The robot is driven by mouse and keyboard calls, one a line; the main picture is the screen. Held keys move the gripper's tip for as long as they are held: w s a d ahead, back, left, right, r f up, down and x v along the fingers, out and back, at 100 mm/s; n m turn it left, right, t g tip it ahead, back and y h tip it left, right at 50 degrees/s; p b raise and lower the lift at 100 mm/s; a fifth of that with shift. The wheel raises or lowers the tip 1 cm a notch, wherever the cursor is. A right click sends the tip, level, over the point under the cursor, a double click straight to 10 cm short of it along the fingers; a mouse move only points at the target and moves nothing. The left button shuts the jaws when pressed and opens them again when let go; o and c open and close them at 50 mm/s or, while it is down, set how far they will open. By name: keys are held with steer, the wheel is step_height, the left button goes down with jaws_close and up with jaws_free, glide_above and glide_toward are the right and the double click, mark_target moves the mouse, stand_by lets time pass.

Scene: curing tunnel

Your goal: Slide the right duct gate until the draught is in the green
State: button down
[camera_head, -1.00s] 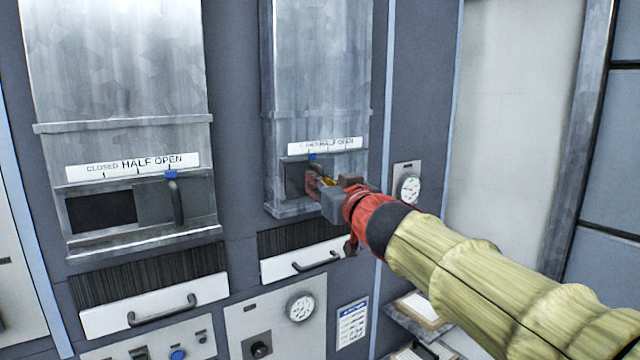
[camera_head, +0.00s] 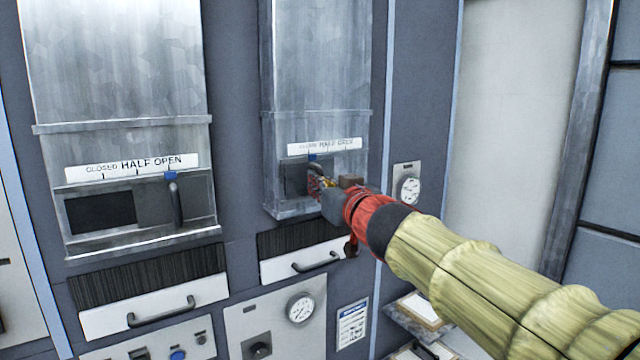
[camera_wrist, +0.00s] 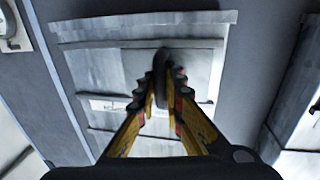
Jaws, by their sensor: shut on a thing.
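The right duct gate (camera_head: 296,180) is a grey sliding plate in a metal frame, under a scale strip (camera_head: 325,146) with closed, half and open marks. Its blue pointer (camera_head: 312,157) is left of the strip's middle. My gripper (camera_head: 322,182) is at the gate's dark upright handle and partly hides it. In the wrist view both toothed fingers of my gripper (camera_wrist: 161,88) are shut on the handle (camera_wrist: 161,60), one on each side. A round white dial (camera_head: 410,190) is on the wall right of the duct; its reading is too small to tell.
The left duct has its own gate (camera_head: 155,203) with a handle and a blue pointer near open. Below the ducts are white drawers (camera_head: 165,307) with bar handles. A lower panel holds another dial (camera_head: 301,309) and a black knob (camera_head: 260,347).

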mark_target(334, 174)
steer(key=shift+d, duration=0.1)
steer(key=w+d+p, duration=0.2)
steer(key=d+p, duration=0.1)
steer(key=w+d+p, duration=0.1)
steer(key=p, duration=0.1)
steer(key=shift+d+r, duration=0.15)
steer(key=shift+d, duration=0.05)
steer(key=shift+w+d+p, duration=0.3)
steer(key=shift+d+p, duration=0.15)
steer(key=shift+f, duration=0.2)
steer(key=c, duration=2.2)
jaws_free()
steer(key=shift+s, duration=0.1)
